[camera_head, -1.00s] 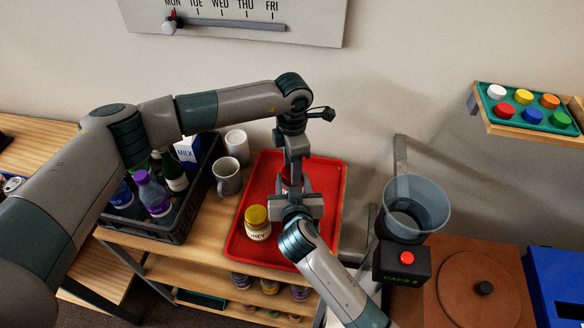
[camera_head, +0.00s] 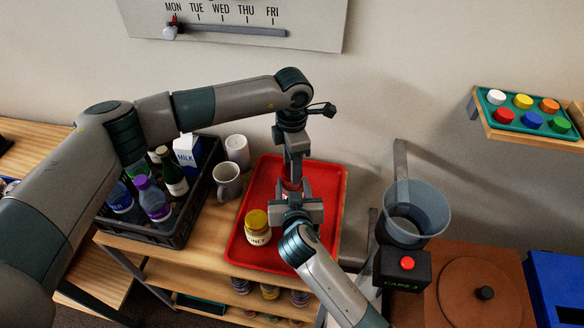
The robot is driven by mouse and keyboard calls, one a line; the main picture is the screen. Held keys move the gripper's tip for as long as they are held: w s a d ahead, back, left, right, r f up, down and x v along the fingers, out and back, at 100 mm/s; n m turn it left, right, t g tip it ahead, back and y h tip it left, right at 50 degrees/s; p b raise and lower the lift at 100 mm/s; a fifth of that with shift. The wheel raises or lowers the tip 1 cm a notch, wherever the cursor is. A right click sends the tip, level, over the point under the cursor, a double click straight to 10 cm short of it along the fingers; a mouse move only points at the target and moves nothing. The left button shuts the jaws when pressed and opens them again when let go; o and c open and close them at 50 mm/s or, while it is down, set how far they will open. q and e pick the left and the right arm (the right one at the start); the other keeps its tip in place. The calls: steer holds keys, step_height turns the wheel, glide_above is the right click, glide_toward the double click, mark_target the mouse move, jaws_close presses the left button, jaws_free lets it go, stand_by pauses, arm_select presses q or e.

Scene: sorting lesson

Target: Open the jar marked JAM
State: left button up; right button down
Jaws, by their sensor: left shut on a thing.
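A red tray (camera_head: 328,232) lies on the wooden table. On it stands a jar (camera_head: 286,187) with a little red and pale surface showing, mostly hidden between my two grippers; I cannot read its label. My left gripper (camera_head: 291,181) comes down from above and is shut on the top of this jar. My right gripper (camera_head: 294,200) reaches in from the front at the jar's body; its fingertips are hidden, so I cannot tell whether it grips. A jar with a yellow lid and a label ending in "NEY" (camera_head: 258,229) stands upright to the left on the tray.
A dark crate (camera_head: 172,240) with bottles and a milk carton stands at the left. Two mugs (camera_head: 228,180) stand between crate and tray. At the right are a clear funnel-like container (camera_head: 428,205), a box with a red button (camera_head: 403,275) and a brown round lid (camera_head: 470,300).

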arm_select(q)
steer(key=shift+r, duration=1.3)
arm_select(e)
steer(key=shift+s+d+f, duration=0.1)
steer(key=shift+s+f, duration=0.05)
steer(key=shift+f, duration=0.35)
steer(key=c, duration=1.1)
jaws_free()
steer(key=shift+o, duration=1.3)
arm_select(q)
steer(key=shift+w+f, duration=0.1)
steer(key=shift+w, duration=0.05)
arm_select(e)
steer(key=shift+w+r, duration=0.15)
steer(key=shift+w, duration=0.05)
arm_select(q)
steer(key=shift+f+b, duration=1.1)
arm_select(e)
steer(key=shift+v, duration=5.95)
steer(key=shift+r, duration=0.1)
